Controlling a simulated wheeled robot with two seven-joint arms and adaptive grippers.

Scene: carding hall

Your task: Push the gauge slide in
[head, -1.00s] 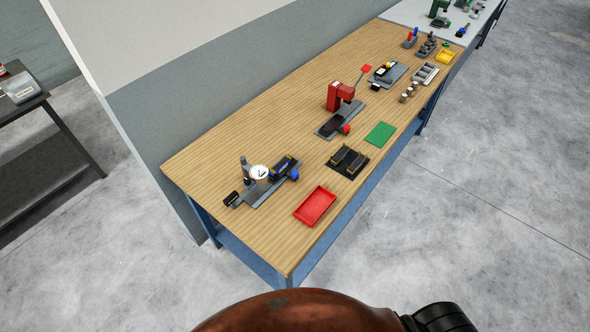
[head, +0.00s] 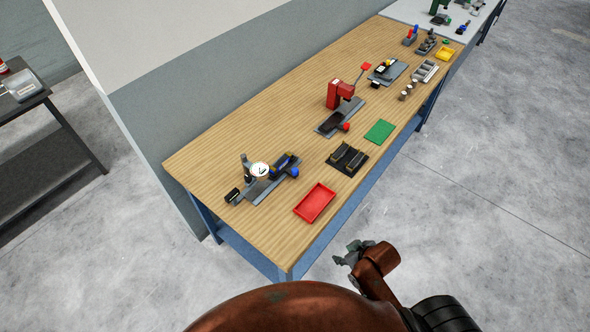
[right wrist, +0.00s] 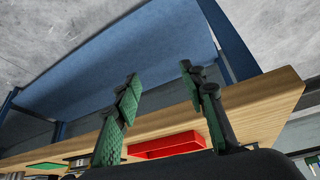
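The gauge (head: 260,170) has a round white dial on a grey post and base plate, near the left end of the wooden bench. Beside the dial sits a dark slide block (head: 281,165) with a blue knob (head: 293,172) on its right side. How far in the slide sits is too small to tell. My right gripper (head: 347,254) is off the bench's front edge, well apart from the gauge. In the right wrist view its two green-padded fingers (right wrist: 162,84) are spread with nothing between them. My left gripper is not in view.
A red tray (head: 315,202) lies on the bench (head: 230,145) in front of the gauge. A black two-slot holder (head: 346,158), a green mat (head: 379,131) and a red press (head: 340,94) stand farther right. A wall (head: 190,60) stands behind the bench.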

